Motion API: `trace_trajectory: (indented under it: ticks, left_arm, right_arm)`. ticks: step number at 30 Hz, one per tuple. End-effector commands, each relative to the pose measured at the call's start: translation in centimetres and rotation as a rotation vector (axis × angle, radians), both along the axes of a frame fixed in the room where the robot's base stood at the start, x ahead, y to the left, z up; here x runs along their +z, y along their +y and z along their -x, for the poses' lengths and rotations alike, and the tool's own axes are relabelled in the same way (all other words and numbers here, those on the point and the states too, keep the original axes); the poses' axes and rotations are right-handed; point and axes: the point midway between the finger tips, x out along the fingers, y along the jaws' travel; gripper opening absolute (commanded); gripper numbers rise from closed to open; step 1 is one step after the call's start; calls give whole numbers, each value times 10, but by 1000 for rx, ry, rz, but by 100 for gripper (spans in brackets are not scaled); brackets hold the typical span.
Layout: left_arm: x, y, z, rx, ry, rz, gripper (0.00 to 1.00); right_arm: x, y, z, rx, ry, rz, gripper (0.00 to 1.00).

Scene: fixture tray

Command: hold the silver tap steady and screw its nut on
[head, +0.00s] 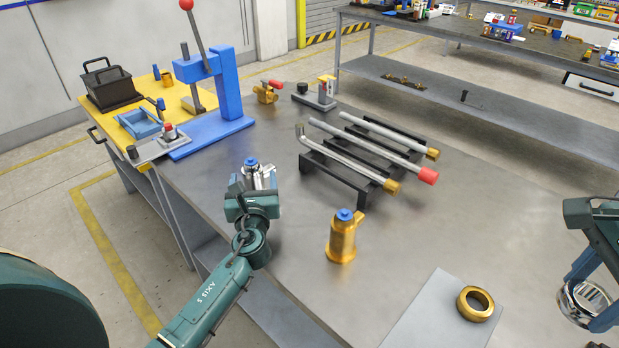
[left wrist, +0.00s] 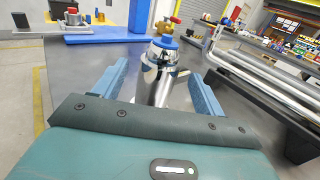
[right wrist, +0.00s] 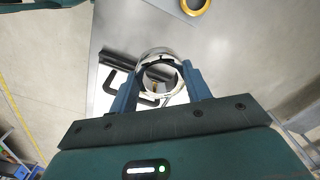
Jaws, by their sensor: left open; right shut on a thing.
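The silver tap (head: 264,172) with a blue top stands on the table, partly hidden by my left gripper (head: 254,184). In the left wrist view the tap (left wrist: 160,68) is between the two open blue fingers, with no clear contact on either side. My right gripper (head: 592,300) is at the right edge of the head view, shut on the silver nut (head: 584,299). In the right wrist view the nut (right wrist: 160,72) is a wide shiny ring between the fingertips, held up off the table and well apart from the tap.
A gold tap (head: 342,240) stands mid-table. A gold nut (head: 475,304) lies on a grey plate (head: 430,318) at the front. A black rack (head: 345,183) with several pipes is behind. A blue press (head: 225,95) stands at the back left.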

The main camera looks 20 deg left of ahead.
Motion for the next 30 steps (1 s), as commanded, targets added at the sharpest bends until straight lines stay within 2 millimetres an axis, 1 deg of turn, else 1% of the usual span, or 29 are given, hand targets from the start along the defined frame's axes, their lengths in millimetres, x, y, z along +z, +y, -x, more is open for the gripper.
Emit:
trace_trajectory:
  ticks: [5, 10, 13, 22, 23, 30]
  left_arm:
    - [8, 14, -22, 3, -3, -1, 71]
    - [6, 23, -40, 1, -2, -1, 71]
    - [5, 25, -43, 1, -1, 0, 71]
    - [5, 25, -43, 1, -1, 0, 71]
    - [5, 25, -43, 1, -1, 0, 69]
    - [5, 25, -43, 1, -1, 0, 49]
  right_arm:
    - [6, 0, 0, 0, 0, 0, 26]
    - [4, 0, 0, 0, 0, 0, 26]
    - [4, 0, 0, 0, 0, 0, 26]
    - [4, 0, 0, 0, 0, 0, 26]
    - [4, 0, 0, 0, 0, 0, 26]
    - [4, 0, 0, 0, 0, 0, 26]
